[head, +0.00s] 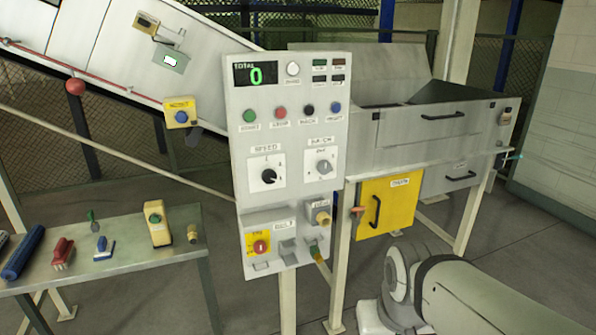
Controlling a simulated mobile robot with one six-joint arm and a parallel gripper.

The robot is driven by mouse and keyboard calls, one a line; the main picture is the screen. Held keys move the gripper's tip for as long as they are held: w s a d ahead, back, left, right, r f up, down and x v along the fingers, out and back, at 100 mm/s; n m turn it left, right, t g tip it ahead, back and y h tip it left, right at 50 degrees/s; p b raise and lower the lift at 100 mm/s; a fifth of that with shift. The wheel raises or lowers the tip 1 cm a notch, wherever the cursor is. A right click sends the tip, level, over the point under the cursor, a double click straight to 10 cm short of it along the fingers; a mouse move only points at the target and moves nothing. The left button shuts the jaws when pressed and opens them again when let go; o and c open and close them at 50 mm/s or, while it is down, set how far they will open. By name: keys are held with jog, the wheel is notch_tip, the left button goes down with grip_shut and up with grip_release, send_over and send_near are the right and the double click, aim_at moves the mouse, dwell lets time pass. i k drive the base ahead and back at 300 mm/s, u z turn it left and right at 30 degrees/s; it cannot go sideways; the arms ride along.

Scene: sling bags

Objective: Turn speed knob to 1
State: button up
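The speed knob (268,176) is a small black dial on a white square plate, on the left side of the upright grey control panel (233,130). The word SPEED stands above it. Its white mark seems to point to the right, but the scale marks around it are too small to read. A grey knob (323,167) sits on a similar plate to its right. My arm shows at the lower right, apart from the panel. My gripper is not in view.
A green 0 shows on the display (256,74). Green, red, black and blue buttons line the panel above the knobs. A red button (260,247) is below. A side table (130,276) with brushes stands left; a yellow door (385,208) is right.

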aim_at(269, 176)
jog(key=z, duration=2.6)
jog(key=k, duration=1.35)
jog(key=u, duration=2.2)
jog(key=i, duration=0.95)
jog(key=u, duration=0.05)
